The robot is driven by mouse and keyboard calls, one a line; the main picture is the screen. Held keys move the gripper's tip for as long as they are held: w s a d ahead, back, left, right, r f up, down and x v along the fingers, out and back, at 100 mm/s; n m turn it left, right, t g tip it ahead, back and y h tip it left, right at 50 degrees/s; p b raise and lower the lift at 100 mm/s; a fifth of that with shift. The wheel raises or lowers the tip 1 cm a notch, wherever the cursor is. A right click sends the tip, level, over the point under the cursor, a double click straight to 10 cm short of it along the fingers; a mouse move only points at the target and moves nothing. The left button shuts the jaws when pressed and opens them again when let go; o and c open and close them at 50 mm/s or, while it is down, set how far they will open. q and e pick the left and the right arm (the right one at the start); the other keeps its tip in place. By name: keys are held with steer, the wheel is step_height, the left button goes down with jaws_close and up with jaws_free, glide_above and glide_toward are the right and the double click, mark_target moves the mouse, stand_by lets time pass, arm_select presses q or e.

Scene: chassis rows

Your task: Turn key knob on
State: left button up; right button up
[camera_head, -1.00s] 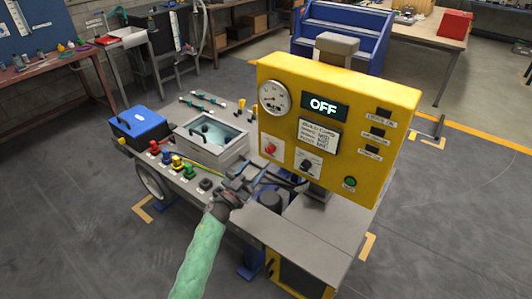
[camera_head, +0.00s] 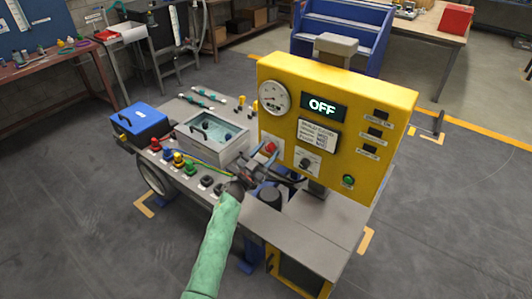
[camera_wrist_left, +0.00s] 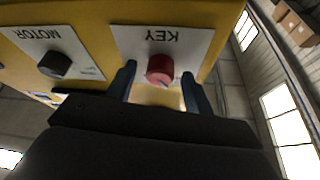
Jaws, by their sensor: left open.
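The red key knob (camera_wrist_left: 160,68) sits on a white plate marked KEY in the left wrist view, with the picture upside down. In the head view the red knob (camera_head: 270,148) is at the lower left of the yellow panel (camera_head: 345,95). My left gripper (camera_head: 262,156) is close in front of it. In the left wrist view the fingers of my left gripper (camera_wrist_left: 161,88) are open on either side of the knob, with gaps visible. The display (camera_head: 323,106) reads OFF. My right gripper is not in view.
A black motor knob (camera_wrist_left: 55,65) is beside the key plate. The panel also has a round gauge (camera_head: 273,97) and a green button (camera_head: 348,181). An open grey box (camera_head: 212,138), colored knobs and a blue case (camera_head: 140,122) stand on the bench to the left.

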arm_select(q)
steer(key=c, duration=1)
